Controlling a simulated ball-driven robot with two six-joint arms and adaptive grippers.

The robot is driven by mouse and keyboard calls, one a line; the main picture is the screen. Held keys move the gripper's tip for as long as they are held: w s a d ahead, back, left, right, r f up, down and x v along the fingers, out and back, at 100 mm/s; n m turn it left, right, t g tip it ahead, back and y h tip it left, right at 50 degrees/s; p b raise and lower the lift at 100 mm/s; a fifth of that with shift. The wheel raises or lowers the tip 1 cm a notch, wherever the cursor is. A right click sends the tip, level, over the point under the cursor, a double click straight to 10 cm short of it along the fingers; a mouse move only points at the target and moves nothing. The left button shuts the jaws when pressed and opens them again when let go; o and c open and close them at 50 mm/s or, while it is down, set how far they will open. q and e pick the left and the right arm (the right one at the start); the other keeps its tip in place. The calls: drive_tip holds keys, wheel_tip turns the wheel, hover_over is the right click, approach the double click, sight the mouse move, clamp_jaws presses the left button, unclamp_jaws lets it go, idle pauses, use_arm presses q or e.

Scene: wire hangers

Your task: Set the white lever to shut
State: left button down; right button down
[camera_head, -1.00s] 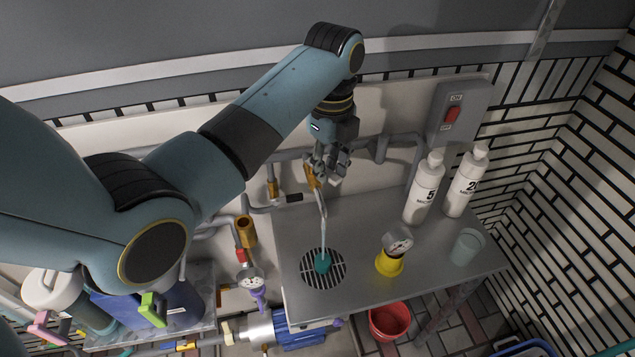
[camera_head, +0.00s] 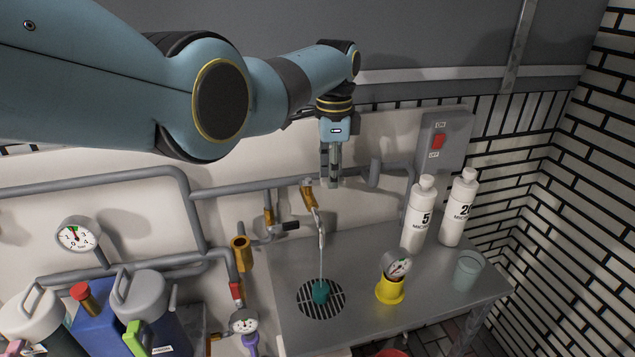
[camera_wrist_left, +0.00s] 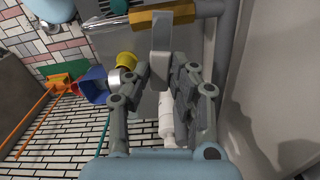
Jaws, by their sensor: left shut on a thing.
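The white lever (camera_wrist_left: 160,52) shows in the left wrist view as a flat, pale grey-white bar. It reaches from a brass valve body (camera_wrist_left: 160,18) down between my fingers. In the head view the brass valve (camera_head: 308,194) sits on the wall pipe above the metal table. The lever is hidden there by my left gripper (camera_head: 331,184), which points down just right of the valve. My left gripper is shut on the lever (camera_wrist_left: 160,88). A silvery spout (camera_head: 320,228) hangs below the valve, with a thin pale streak under it. My right gripper is not in view.
A teal object (camera_head: 320,292) stands on the round drain grate (camera_head: 306,306). Two white bottles (camera_head: 418,218), a gauge on a yellow base (camera_head: 390,290) and a clear cup (camera_head: 468,270) stand right of it. Pipes run along the wall; a switch box (camera_head: 444,140) is at right.

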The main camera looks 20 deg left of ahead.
use_arm(q)
drive_tip(key=shift+w+a+n, duration=0.15)
drive_tip(key=shift+w+n, duration=0.1)
drive_tip(key=shift+n, duration=0.35)
drive_tip(key=shift+w+a+n, duration=0.1)
drive_tip(key=shift+w+n, duration=0.05)
drive_tip(key=shift+n, duration=0.35)
drive_tip(key=shift+b, duration=0.3)
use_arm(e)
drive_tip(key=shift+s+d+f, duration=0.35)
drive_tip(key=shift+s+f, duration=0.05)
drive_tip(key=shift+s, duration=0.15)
use_arm(q)
drive_tip(key=c, duration=1.2)
unclamp_jaws()
drive_tip(key=shift+a, duration=0.1)
drive_tip(key=shift+o, duration=0.2)
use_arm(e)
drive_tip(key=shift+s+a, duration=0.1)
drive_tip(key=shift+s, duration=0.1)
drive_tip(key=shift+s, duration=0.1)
